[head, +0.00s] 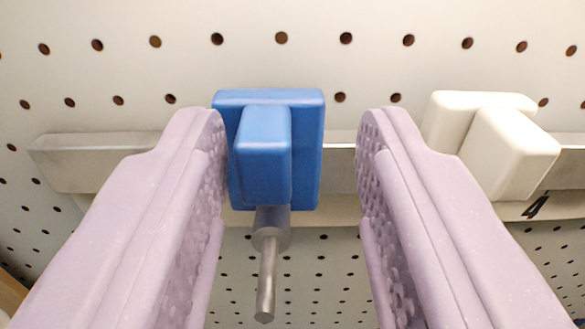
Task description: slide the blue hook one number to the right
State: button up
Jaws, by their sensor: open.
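The blue hook (265,155) is a blue block with a raised grip and a grey metal peg pointing down and forward. It sits on the metal rail (95,160) in the middle of the head view. My gripper (292,140) is open, with one pale purple finger on each side of the blue hook. The left finger is very close to the hook's left side; I cannot tell if it touches. A clear gap lies between the hook and the right finger. Any number below the blue hook is hidden or out of sight.
A white hook (505,145) sits on the rail to the right, beyond my right finger. The number 4 (536,207) shows on the strip below it. A perforated white panel (300,70) stands behind the rail. The rail's left end is bare.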

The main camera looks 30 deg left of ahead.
jog(key=shift+s, duration=0.3)
jog(key=b+v, duration=0.2)
jog(key=v, duration=0.5)
jog(key=shift+d, duration=0.15)
jog(key=shift+s, duration=0.1)
jog(key=w+d+f+m+h+b, duration=0.1)
jog(key=d+f+h+b, duration=0.1)
jog(key=d+f+b, duration=0.4)
jog(key=w+d+f+m+h+b, duration=0.2)
jog(key=d+b, duration=0.5)
jog(key=b, duration=0.2)
jog(key=s+d+f+m+h+b, duration=0.1)
jog(key=s+d+f+h+b, duration=0.1)
jog(key=d+b, duration=0.4)
jog(key=s+d+f+m+h+b, duration=0.2)
jog(key=d+b, duration=0.3)
jog(key=d, duration=0.3)
jog(key=shift+s+d+f+h+b, duration=0.35)
jog(key=shift+d+f+h+b, duration=0.05)
jog(key=shift+h, duration=0.2)
